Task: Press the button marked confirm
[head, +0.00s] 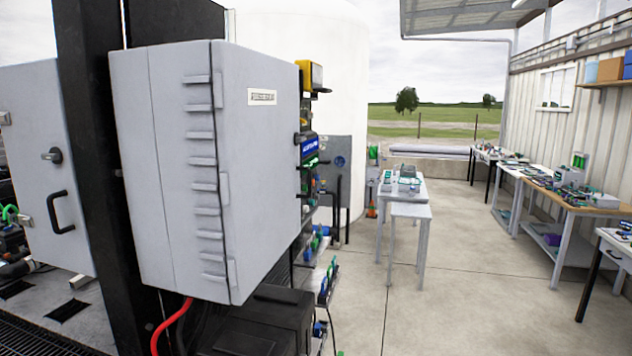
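No button marked confirm can be made out in the head view. A large grey cabinet (235,180) stands close in front, its side with hinges and a small white label facing me; the label's text is too small to read. On the cabinet's right edge, seen nearly edge-on, are a yellow box (311,75) and a blue labelled device (309,147) with small fittings below; whether any of them is a button cannot be told. My gripper is not in view.
A black post (92,140) and another grey cabinet (40,165) stand at left. A red cable (168,325) hangs below. A white tank (300,60) rises behind. Small tables (410,212) and workbenches (585,212) stand to the right. Concrete floor (480,290) is clear between them.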

